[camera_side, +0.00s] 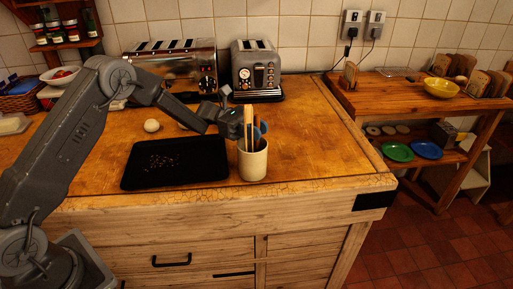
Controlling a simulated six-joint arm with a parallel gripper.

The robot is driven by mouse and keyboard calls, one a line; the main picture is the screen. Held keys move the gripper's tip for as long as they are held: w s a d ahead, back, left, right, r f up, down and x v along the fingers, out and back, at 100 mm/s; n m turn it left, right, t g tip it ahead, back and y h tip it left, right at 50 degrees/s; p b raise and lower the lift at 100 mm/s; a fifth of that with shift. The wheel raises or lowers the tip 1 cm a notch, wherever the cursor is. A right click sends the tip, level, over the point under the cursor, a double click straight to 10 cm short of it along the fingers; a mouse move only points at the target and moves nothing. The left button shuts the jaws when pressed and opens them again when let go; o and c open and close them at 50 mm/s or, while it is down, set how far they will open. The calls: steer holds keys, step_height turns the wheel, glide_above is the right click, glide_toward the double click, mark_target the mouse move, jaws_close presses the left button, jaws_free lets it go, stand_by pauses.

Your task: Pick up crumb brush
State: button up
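A cream crock (253,163) stands upright near the counter's front edge. Wooden-handled utensils (248,122) stand up out of it, with something blue (263,127) beside them. I cannot tell whether one of these is the crumb brush; no brush bristles are clear. My gripper (232,117) is just left of the handles, above the crock's rim. Its fingers are small and dark, partly behind the handles, so I cannot tell whether they are open or touching anything. A black tray (135,177) with pale crumbs (164,161) lies left of the crock.
A pale round object (151,125) sits behind the tray. A wide toaster (178,66) and a smaller toaster (257,70) stand along the wall. The counter right of the crock is clear. A wooden shelf unit at right holds a yellow bowl (441,88) and bread.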

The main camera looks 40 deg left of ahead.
steer(key=shift+c, duration=0.2)
jaws_close()
steer(key=shift+r, duration=0.1)
